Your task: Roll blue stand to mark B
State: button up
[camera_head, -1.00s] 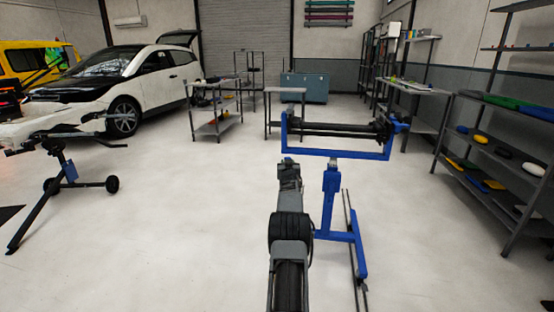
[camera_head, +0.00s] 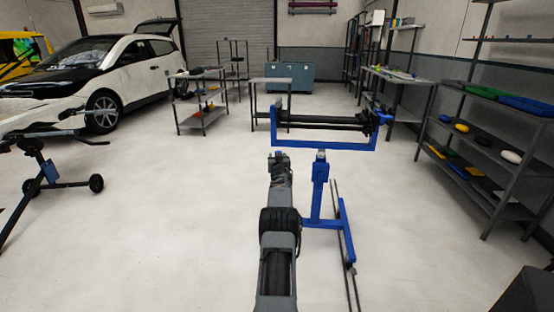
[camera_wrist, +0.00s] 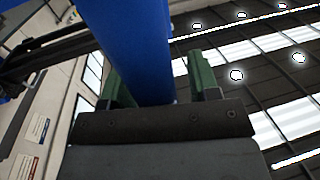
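The blue stand (camera_head: 316,190) is upright in front of me in the head view, with a black roller (camera_head: 325,121) across its U-shaped top and a blue foot on the floor. My gripper (camera_wrist: 162,90) is at the stand's upright post. In the wrist view the blue post (camera_wrist: 135,45) passes between the two green fingertips. A narrow gap shows between the post and the right finger; the post partly covers the left finger, so contact there is hidden. Mark B cannot be made out in either view.
A dark tripod stand with wheels (camera_head: 48,180) is at the left, near a white car (camera_head: 110,75). Metal tables (camera_head: 200,112) stand behind. Shelving (camera_head: 490,160) lines the right side. Pale floor (camera_head: 150,220) is open left of my arm.

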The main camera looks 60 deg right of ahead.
jog(key=shift+s, duration=0.1)
jog(key=v, duration=1.3)
jog(key=shift+s+a, duration=0.2)
jog(key=shift+a, duration=0.1)
dwell(0.6)
